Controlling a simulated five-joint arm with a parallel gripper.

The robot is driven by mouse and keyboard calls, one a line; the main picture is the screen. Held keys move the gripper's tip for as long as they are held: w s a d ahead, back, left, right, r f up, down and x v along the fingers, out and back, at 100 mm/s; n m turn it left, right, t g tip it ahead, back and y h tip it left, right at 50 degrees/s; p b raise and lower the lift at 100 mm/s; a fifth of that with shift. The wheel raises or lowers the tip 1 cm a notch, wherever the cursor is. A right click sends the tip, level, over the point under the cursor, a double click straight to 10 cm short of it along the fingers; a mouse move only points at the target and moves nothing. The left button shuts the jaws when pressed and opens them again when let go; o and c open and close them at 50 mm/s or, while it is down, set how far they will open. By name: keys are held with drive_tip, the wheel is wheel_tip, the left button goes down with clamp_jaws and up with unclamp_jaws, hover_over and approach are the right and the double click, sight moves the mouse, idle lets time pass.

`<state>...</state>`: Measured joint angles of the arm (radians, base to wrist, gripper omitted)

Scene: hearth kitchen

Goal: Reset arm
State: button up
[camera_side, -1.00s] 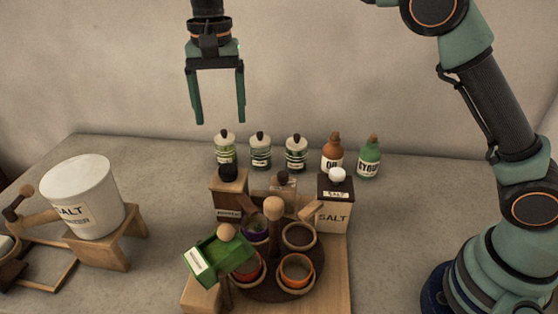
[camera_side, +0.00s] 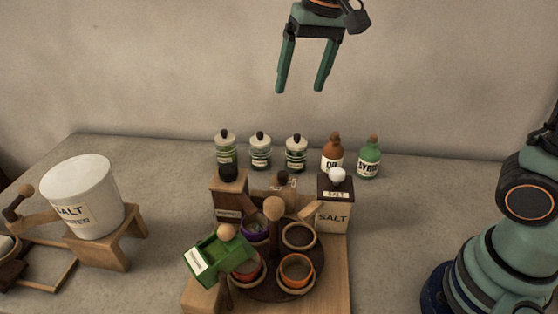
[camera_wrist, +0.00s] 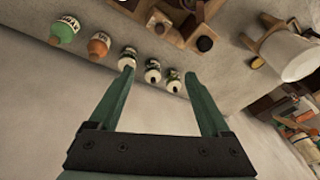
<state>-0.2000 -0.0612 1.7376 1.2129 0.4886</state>
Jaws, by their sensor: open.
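My gripper (camera_side: 299,88) is open and empty. It hangs high in the side view, well above the bottles and against the wall, with its two green fingers pointing down. In the wrist view my gripper (camera_wrist: 158,75) shows its fingers spread apart with nothing between them. Beyond the fingertips stand several small jars (camera_wrist: 152,75), apart from the fingers.

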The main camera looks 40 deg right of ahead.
drive_tip(key=s+d+f+n+t, duration=0.1)
drive_tip(key=s+d+f, duration=0.2)
drive_tip(key=s+d, duration=0.1)
drive_tip(key=s+d+f+n+t, duration=0.1)
drive_tip(key=s+d+f+n, duration=0.1)
drive_tip(key=s+d, duration=0.2)
drive_tip(key=shift+s+f+t+h, duration=0.3)
drive_tip(key=shift+s+f+t, duration=0.1)
drive_tip(key=shift+s, duration=1.2)
